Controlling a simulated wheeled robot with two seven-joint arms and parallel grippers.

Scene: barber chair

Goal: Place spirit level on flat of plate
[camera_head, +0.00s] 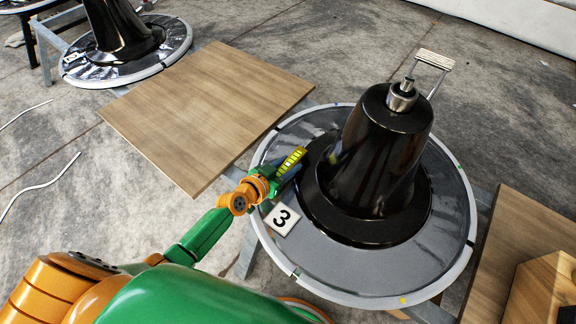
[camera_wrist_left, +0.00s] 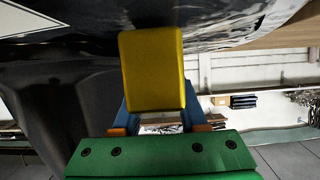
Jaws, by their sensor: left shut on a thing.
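The yellow spirit level (camera_head: 292,158) is in my left gripper (camera_head: 283,174), over the left side of the round grey plate (camera_head: 345,272). In the left wrist view one yellow end of the level (camera_wrist_left: 152,70) faces the camera, between the blue fingers of my left gripper (camera_wrist_left: 158,118). The gripper is shut on it. The plate's dark surface (camera_wrist_left: 225,35) runs along the top of that view, close to the level. I cannot tell whether they touch. My right gripper is not in view.
A tall glossy black cone (camera_head: 375,145) rises from the plate's middle, just right of the level. A white card marked 3 (camera_head: 281,219) lies at the plate's left edge. Wooden boards stand at left (camera_head: 210,115) and right (camera_head: 505,240). A second plate (camera_head: 85,68) stands at upper left.

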